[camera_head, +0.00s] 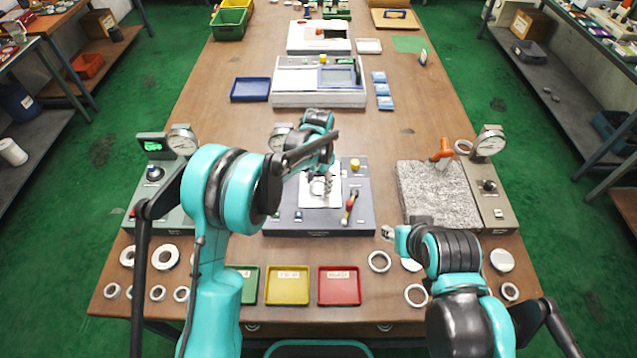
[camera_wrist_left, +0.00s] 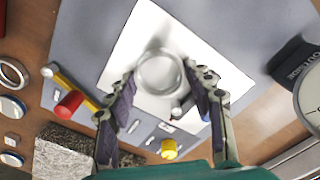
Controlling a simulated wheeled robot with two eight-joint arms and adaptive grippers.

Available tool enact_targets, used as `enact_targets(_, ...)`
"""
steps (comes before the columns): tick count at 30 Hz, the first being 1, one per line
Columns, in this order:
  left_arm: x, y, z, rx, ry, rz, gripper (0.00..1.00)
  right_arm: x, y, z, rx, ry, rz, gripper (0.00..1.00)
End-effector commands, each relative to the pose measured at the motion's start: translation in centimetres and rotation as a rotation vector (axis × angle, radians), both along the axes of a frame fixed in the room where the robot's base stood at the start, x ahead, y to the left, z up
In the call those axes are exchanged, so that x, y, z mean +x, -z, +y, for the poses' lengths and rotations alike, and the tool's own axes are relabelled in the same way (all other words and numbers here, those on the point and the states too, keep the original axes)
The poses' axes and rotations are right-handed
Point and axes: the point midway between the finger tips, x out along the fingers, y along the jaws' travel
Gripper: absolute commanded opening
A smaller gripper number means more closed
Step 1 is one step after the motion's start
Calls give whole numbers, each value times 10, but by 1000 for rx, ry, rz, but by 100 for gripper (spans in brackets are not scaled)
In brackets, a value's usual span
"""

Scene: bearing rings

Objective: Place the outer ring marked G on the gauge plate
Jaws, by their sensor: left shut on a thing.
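My left gripper (camera_head: 320,184) is over the white gauge plate (camera_head: 332,202) on the grey centre fixture. In the left wrist view, the gripper (camera_wrist_left: 166,82) is shut on a shiny metal ring (camera_wrist_left: 160,72), which sits between its fingertips. The ring is over the white plate (camera_wrist_left: 112,72); I cannot tell whether it touches it. No letter G is readable on it. My right gripper (camera_head: 390,232) is low at the front right, near a loose ring (camera_head: 379,262); its fingers are too small to judge.
Green, yellow (camera_head: 287,285) and red trays (camera_head: 339,286) stand at the front edge. Loose rings lie at both front corners. A granite slab (camera_head: 438,195) with an orange-handled tool is at right. A dial gauge (camera_wrist_left: 308,98) stands beside the plate.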

Motion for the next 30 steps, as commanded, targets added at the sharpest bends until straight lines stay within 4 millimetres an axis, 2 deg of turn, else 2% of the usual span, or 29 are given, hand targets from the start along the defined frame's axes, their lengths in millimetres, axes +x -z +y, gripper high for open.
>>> enact_targets(5,0,5,0,0,0,0,21,0,5,0,0,0,0,40)
enact_targets(6,0,4,0,0,0,0,62,0,4,0,0,0,0,40)
enact_targets(8,0,4,0,0,0,0,76,0,3,0,0,0,0,40)
enact_targets(20,0,0,0,0,0,0,76,0,3,0,0,0,0,40)
enact_targets(23,0,-11,0,0,0,0,76,0,3,0,0,0,0,40)
enact_targets(30,0,-62,0,0,0,0,76,0,3,0,0,0,0,40)
